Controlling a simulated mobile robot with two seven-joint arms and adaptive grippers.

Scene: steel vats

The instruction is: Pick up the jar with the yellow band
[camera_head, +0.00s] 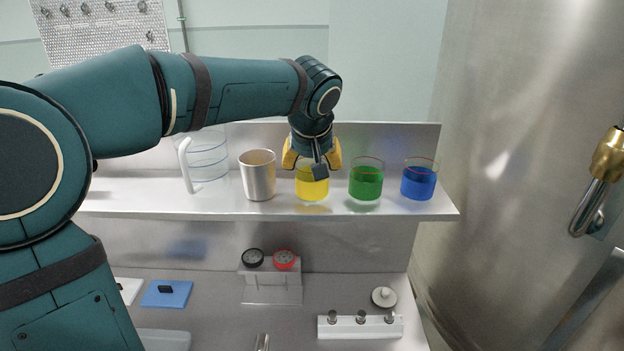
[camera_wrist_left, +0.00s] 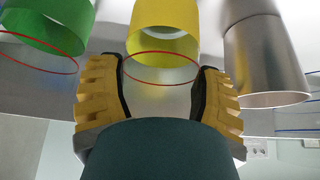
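The jar with the yellow band (camera_head: 312,189) stands upright on the steel shelf, between a metal cup and the jar with the green band (camera_head: 366,184). It has a clear upper part with a red rim and shows in the wrist view (camera_wrist_left: 165,35) between my fingers. My left gripper (camera_head: 312,163) reaches over the shelf with yellow fingers spread on either side of the jar's clear upper part. The wrist view shows the left gripper (camera_wrist_left: 162,85) open, with small gaps beside the jar. My right gripper is in neither view.
The metal cup (camera_head: 258,175) stands close to the left of the yellow jar, and a clear pitcher (camera_head: 207,160) farther left. The jar with the blue band (camera_head: 418,184) is at the right. A bench with small items lies below; a large steel vat (camera_head: 510,150) stands at right.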

